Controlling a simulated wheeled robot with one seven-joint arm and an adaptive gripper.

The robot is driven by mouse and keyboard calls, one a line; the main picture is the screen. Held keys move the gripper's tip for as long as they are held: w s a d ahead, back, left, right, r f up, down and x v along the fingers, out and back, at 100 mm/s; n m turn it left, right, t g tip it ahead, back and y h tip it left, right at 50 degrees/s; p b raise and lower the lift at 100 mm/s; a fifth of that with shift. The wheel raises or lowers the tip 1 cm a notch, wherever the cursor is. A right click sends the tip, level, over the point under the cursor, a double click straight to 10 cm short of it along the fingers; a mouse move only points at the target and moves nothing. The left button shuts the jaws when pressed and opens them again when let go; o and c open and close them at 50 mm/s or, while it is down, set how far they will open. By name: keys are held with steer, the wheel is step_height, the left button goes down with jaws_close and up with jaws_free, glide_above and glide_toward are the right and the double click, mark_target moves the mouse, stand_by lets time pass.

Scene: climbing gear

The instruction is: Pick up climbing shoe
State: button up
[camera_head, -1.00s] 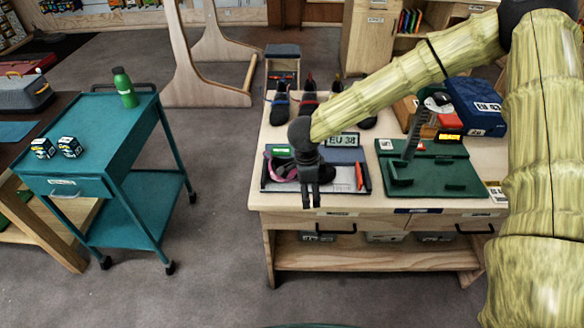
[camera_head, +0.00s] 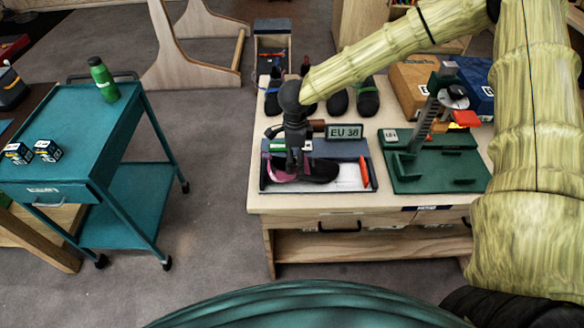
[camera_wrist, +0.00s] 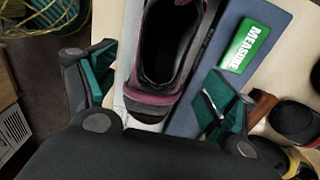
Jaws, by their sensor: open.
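A pink and black climbing shoe (camera_head: 318,170) lies in the shallow tray (camera_head: 345,187) at the front left of the workbench. In the wrist view the shoe (camera_wrist: 158,97) sits between the two spread fingers of my gripper (camera_wrist: 160,95), its dark opening facing up. My gripper (camera_head: 295,165) is open, pointing down over the left part of the tray and hiding some of the shoe. I cannot tell whether the fingers touch it. More shoes (camera_head: 366,98) stand in a row at the back of the bench.
An "EU 38" sign (camera_head: 344,132) stands behind the tray, with a red marker (camera_head: 364,172) at its right end. A green measuring device (camera_head: 432,160) stands right of it. A teal cart (camera_head: 85,150) with a bottle (camera_head: 102,80) stands left, across open floor.

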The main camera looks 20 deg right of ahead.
steer(key=shift+w+f, duration=0.15)
steer(key=shift+f, duration=0.6)
steer(key=shift+s+a+f+p, duration=0.15)
steer(key=shift+s+f+p, duration=0.05)
steer(key=shift+f+p, duration=0.3)
steer(key=shift+w+a+f+p, duration=0.1)
steer(key=shift+f+p, duration=0.7)
steer(key=shift+f, duration=1.3)
steer(key=shift+c, duration=0.3)
steer(key=c, duration=1.3)
steer(key=shift+r, duration=0.1)
steer(key=shift+r+b, duration=1.5)
steer(key=shift+r, duration=3.45)
